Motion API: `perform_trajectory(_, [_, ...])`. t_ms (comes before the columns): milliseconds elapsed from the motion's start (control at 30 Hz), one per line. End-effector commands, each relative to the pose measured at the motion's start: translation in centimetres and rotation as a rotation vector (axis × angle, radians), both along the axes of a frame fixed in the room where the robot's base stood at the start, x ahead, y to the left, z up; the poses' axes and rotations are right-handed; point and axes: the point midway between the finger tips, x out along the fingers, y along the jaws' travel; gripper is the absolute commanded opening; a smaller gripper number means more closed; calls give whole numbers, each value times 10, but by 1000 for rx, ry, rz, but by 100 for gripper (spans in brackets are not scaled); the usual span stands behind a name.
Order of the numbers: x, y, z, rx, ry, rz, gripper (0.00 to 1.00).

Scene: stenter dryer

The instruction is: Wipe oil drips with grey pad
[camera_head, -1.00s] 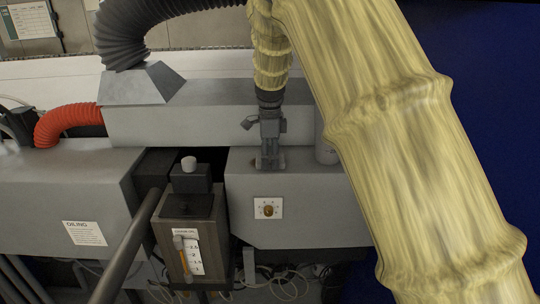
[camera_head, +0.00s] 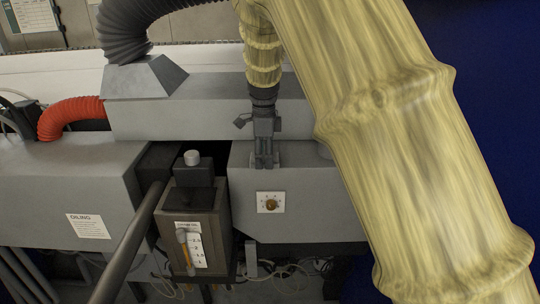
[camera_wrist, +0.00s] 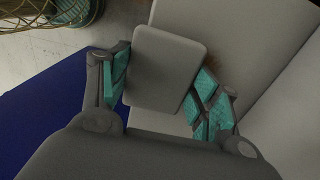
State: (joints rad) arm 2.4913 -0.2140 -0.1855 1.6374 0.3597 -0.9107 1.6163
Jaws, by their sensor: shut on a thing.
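My gripper (camera_head: 264,161) points down at the flat top of the grey housing on the right, near its front edge. In the wrist view the grey pad (camera_wrist: 165,70) is a rounded flat block between the two teal-lined fingers, and the gripper is shut on it. The pad lies over the pale grey surface; whether it touches it is unclear. A faint brownish stain (camera_wrist: 213,66) shows beside the right finger in the wrist view. Other oil marks cannot be made out, and the pad is too small to tell in the head view.
The oiler box (camera_head: 195,235) with a sight gauge and pale cap stands left of the housing, across a dark gap. A dial (camera_head: 270,203) is on the housing front. A red hose (camera_head: 68,118) and black duct (camera_head: 128,30) are left. A raised grey duct (camera_head: 210,105) runs behind.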

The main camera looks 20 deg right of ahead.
Motion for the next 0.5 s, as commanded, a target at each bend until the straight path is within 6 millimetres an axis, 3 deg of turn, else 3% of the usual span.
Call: perform_trajectory(500, [18, 2, -2, 0, 0, 0, 43])
